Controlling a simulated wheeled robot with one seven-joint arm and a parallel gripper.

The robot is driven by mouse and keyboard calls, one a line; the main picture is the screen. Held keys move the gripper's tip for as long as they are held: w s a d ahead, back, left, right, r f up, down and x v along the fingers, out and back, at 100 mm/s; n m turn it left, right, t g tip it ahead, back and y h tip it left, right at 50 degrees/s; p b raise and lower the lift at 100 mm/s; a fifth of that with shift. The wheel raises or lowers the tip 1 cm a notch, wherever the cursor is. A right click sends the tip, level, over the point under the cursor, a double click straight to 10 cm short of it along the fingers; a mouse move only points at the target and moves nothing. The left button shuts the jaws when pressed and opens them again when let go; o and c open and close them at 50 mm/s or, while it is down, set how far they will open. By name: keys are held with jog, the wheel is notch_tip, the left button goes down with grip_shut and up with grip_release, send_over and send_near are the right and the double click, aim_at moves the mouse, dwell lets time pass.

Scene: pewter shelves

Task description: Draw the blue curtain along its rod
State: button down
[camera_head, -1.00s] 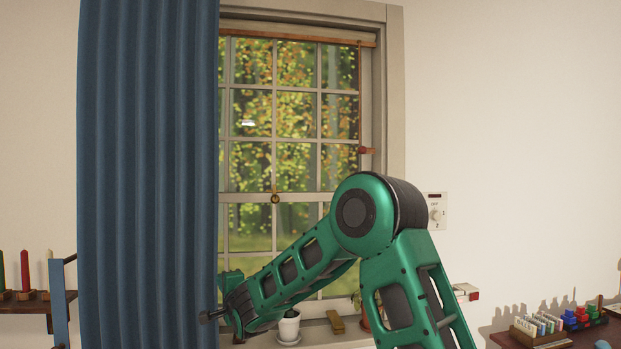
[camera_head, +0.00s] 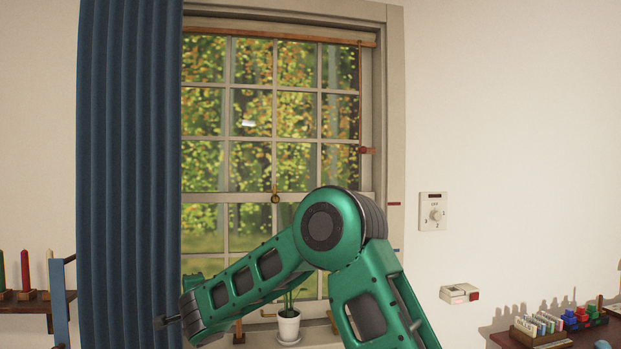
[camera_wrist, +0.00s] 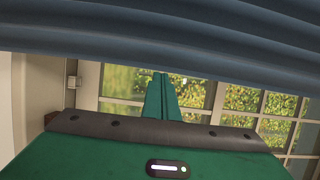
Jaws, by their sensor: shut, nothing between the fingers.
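The blue curtain (camera_head: 130,170) hangs in vertical folds at the left of the head view. It covers the left side of the window, and its right edge stands beside the exposed panes. Its rod is out of view above. The curtain also spans the top of the wrist view (camera_wrist: 200,35) as dark folds. My gripper (camera_wrist: 161,78) shows there as two green fingers pressed together with nothing between them, close to the curtain's edge.
The window (camera_head: 275,120) is uncovered right of the curtain. A potted plant (camera_head: 289,325) stands on the sill near my forearm. A wall dial (camera_head: 433,212) and a small box (camera_head: 459,293) are to the right. Shelves with small objects stand at both sides.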

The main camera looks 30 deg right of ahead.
jog(key=s+d, duration=0.1)
jog(key=s, duration=0.8)
jog(key=shift+s, duration=0.15)
dwell(0.4)
